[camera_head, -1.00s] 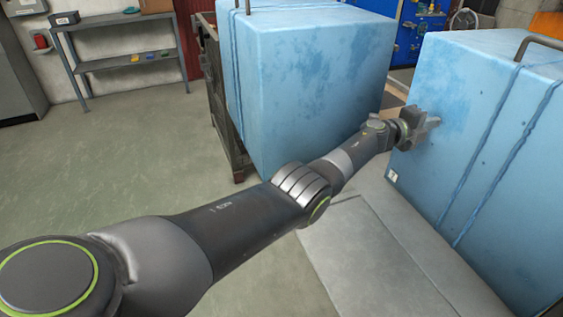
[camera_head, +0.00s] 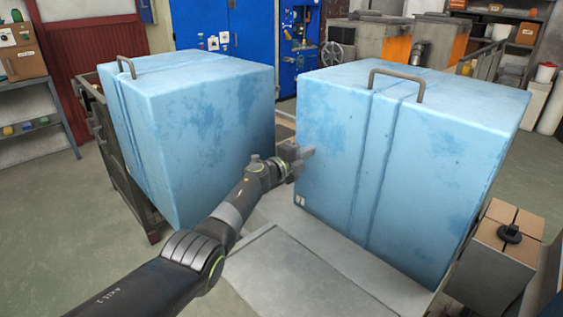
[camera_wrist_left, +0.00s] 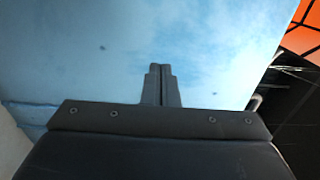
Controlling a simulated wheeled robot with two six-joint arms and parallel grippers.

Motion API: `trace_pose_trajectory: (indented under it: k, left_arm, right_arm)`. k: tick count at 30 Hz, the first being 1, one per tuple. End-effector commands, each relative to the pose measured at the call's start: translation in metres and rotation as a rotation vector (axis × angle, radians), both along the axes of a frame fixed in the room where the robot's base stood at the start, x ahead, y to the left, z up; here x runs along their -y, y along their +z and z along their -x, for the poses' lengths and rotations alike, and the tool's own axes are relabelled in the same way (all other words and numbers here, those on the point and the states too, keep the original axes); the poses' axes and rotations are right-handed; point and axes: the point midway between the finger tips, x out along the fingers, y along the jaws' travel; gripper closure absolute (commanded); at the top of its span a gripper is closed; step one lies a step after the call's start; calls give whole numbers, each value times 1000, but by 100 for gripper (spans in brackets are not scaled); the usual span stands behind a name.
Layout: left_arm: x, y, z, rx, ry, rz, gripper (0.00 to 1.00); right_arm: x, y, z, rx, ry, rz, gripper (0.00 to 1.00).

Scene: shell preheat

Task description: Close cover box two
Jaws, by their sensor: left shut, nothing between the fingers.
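Two large light-blue box covers with grooves and grey handles stand side by side in the head view: a left cover (camera_head: 200,120) and a right cover (camera_head: 440,150). Which one is cover box two, I cannot tell. My left gripper (camera_head: 309,153) is at the left side of the right cover's near face, its fingers pointing right. In the left wrist view the left gripper (camera_wrist_left: 160,72) is shut and empty, with the pale blue surface filling most of the view ahead. Whether the fingertips touch it, I cannot tell. My right gripper is not in view.
A grey metal platform (camera_head: 290,270) lies below my left arm. A dark metal frame (camera_head: 125,170) stands around the left cover. A cardboard box (camera_head: 515,232) stands at the right. A blue cabinet (camera_head: 205,28) is behind. Green floor is open at the left.

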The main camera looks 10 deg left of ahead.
Motion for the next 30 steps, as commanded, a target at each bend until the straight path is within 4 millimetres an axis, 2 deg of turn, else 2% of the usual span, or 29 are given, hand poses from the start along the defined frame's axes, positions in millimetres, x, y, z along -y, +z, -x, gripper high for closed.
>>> trace_pose_trajectory:
  k: [1, 11, 18, 25, 28, 30]
  left_arm:
    - [-3, 2, 4, -4, 1, 0, 100]
    - [-26, 1, 33, -5, 2, -1, 100]
    - [-44, -2, 56, -5, 2, -1, 100]
    - [-54, -4, 69, -5, 1, -1, 100]
    - [-59, -15, 73, -26, 13, 17, 100]
    - [-69, -37, 79, -67, 42, 57, 100]
  right_arm:
    - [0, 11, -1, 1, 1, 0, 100]
    - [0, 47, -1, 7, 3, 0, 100]
    - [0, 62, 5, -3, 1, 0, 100]
    - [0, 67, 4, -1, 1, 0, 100]
    - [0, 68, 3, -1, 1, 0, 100]
    - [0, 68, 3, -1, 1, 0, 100]
